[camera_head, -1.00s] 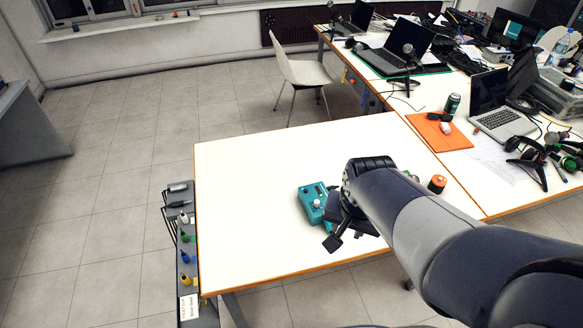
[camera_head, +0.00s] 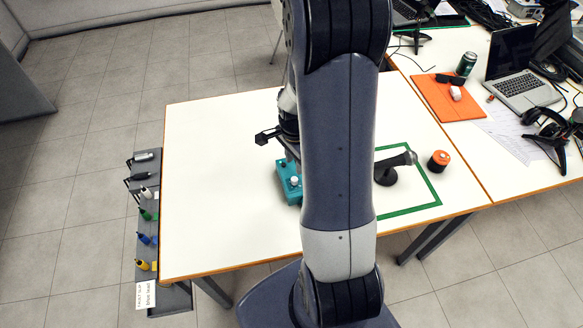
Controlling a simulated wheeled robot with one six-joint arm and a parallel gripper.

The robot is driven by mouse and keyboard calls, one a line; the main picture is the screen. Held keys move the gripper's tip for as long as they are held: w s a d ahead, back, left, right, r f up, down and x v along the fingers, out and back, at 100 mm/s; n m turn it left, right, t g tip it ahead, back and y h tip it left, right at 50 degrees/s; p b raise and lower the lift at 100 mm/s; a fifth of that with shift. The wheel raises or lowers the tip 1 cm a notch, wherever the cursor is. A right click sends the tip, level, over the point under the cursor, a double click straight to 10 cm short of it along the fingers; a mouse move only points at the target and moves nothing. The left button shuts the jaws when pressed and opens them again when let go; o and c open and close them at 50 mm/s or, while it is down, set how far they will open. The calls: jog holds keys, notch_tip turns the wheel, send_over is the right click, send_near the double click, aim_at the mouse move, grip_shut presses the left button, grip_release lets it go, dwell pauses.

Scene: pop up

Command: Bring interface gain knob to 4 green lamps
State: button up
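The interface is a teal box (camera_head: 285,189) on the white table, left of my arm. A pale knob (camera_head: 295,181) and a small dark knob or button show on its top. Its right part is hidden behind my arm, and no lit green lamps can be made out. My gripper (camera_head: 266,136) is just above and behind the box, to its left. A dark finger sticks out to the left, apart from the knob as far as I can see. The rest of the gripper is hidden by my arm, so its opening cannot be judged.
A dark microphone on a stand (camera_head: 388,172) stands inside a green taped outline (camera_head: 436,190) right of my arm. The table's left half is clear.

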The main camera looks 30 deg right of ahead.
aim_at(294, 179)
notch_tip(294, 179, down, 8)
jog(key=b, duration=0.5)
jog(key=shift+f, duration=0.2)
jog(key=shift+r, duration=0.3)
jog(key=shift+c, duration=0.5)
jog(key=c, duration=0.5)
jog(key=m, duration=1.5)
jog(key=shift+m, duration=0.4)
jog(key=o, duration=0.8)
jog(key=shift+o, duration=0.2)
notch_tip(294, 179, up, 11)
